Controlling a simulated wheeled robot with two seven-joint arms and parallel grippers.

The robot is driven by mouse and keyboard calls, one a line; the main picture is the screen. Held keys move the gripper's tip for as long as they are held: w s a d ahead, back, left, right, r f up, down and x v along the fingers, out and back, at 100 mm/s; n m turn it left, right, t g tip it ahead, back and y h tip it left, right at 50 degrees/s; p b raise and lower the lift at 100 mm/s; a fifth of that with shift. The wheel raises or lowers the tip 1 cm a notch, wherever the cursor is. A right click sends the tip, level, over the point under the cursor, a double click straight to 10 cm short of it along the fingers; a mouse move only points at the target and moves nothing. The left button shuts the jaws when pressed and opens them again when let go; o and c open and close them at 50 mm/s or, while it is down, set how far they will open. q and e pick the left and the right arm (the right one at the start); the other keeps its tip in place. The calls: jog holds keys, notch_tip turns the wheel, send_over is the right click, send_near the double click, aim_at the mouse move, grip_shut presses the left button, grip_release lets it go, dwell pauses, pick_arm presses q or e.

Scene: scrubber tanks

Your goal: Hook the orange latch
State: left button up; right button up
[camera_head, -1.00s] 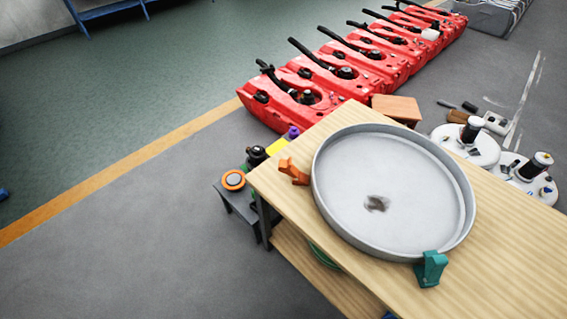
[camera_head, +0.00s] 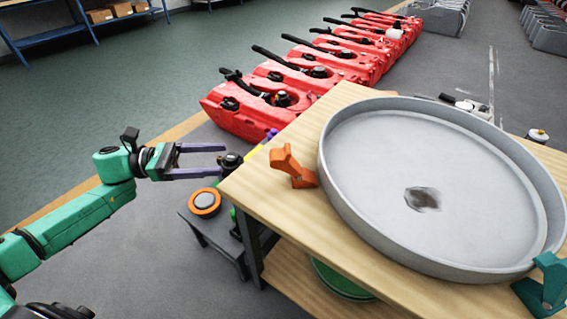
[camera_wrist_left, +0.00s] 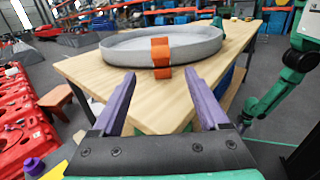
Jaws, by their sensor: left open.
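The orange latch (camera_head: 292,167) stands on the wooden table top, just left of the round grey tray's rim (camera_head: 345,205). In the left wrist view the orange latch (camera_wrist_left: 160,52) is centred, in front of the tray wall (camera_wrist_left: 205,50). Its upper part looks raised and tilted in the head view; I cannot tell if it touches the rim. My left gripper (camera_head: 222,160) is open and empty, left of the table edge and apart from the latch. In the left wrist view, the open fingers of my left gripper (camera_wrist_left: 160,80) point toward the latch.
A teal latch (camera_head: 545,285) stands at the tray's near right. A low dark stand with an orange-ringed disc (camera_head: 205,202) is below my left gripper. Red tanks (camera_head: 265,105) line the floor behind. The wooden table's edge (camera_head: 250,195) lies between gripper and latch.

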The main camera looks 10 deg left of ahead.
aim_at(270, 156)
pick_arm(q)
jog(key=x, duration=0.8)
jog(key=shift+d+r, duration=0.3)
jog(key=shift+d, duration=0.05)
jog(key=p+x, duration=0.1)
jog(key=x, duration=0.3)
jog(key=shift+w+d, duration=0.1)
jog(key=shift+d, duration=0.15)
jog(key=shift+w+d+f, duration=0.15)
jog(key=shift+d+f, duration=0.05)
jog(key=shift+d, duration=0.05)
grip_shut()
pick_arm(e)
jog(key=shift+s+d+r, duration=0.25)
jog(key=shift+s+d, duration=0.1)
jog(key=shift+s, duration=0.1)
jog(key=shift+s+d+r, duration=0.2)
jog(key=shift+s+d, duration=0.1)
jog(key=shift+s, duration=0.15)
